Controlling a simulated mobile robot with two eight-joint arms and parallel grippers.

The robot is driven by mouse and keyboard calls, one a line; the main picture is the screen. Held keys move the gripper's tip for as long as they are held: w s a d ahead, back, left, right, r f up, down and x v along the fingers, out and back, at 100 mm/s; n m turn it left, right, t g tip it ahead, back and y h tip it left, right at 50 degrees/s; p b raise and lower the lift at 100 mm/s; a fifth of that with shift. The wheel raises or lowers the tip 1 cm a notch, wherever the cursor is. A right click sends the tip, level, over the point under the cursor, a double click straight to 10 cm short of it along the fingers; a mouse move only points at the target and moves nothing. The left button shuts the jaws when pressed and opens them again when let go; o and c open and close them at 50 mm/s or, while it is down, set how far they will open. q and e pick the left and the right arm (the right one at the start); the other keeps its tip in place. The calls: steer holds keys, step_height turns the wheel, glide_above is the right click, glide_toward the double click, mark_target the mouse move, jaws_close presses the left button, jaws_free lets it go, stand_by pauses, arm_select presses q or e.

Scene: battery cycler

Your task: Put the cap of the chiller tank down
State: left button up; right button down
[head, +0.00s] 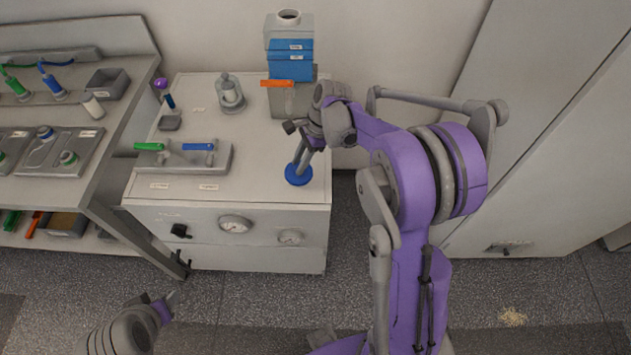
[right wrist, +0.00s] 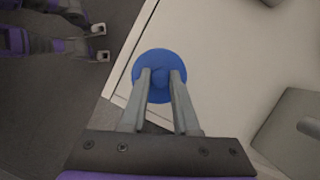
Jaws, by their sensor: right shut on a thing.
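The cap is a round blue disc with a small knob, at the front right corner of the white cabinet top in the head view (head: 298,179). It also shows in the right wrist view (right wrist: 160,60). My right gripper (right wrist: 160,78) is shut on the cap's knob, with one finger on each side. I cannot tell whether the cap touches the cabinet top. The chiller tank looks to be the grey and blue container (head: 290,62) at the back right, with an open round neck on top. My left gripper (head: 168,302) is low at the front left, its fingers small and partly hidden.
The cabinet top (head: 262,150) has clear room left of the cap. A valve block with green and blue handles (head: 184,158) and a glass vessel (head: 230,92) stand there. An orange lever (head: 278,83) sticks out by the tank. A shelf bench (head: 112,125) stands at left.

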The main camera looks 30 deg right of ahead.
mark_target(310, 168)
steer(key=d+m+t, duration=0.1)
steer(key=m, duration=0.1)
steer(key=r+m+h, duration=0.1)
steer(key=m, duration=0.1)
steer(key=d+r+m+t+b, duration=0.1)
steer(key=m, duration=0.2)
steer(key=shift+s+d+t, duration=0.3)
steer(key=f+m, duration=0.1)
steer(key=f, duration=0.2)
steer(key=d+f+m+h, duration=0.1)
steer(key=f+m, duration=0.1)
steer(key=f+m+b, duration=0.1)
steer(key=f, duration=0.2)
steer(key=shift+d+f+m+t+h, duration=0.3)
steer(key=shift+d+f+m+h, duration=0.05)
steer(key=shift+m+h, duration=0.05)
arm_select(q)
steer(key=f, duration=0.1)
steer(key=s+f, duration=0.1)
steer(key=f, duration=0.1)
steer(key=shift+s+f, duration=0.15)
steer(key=shift+f, duration=0.1)
arm_select(e)
steer(key=shift+f, duration=0.1)
arm_select(q)
steer(key=shift+f, duration=0.1)
arm_select(e)
steer(key=c, duration=0.7)
jaws_free()
steer(key=shift+o, duration=0.2)
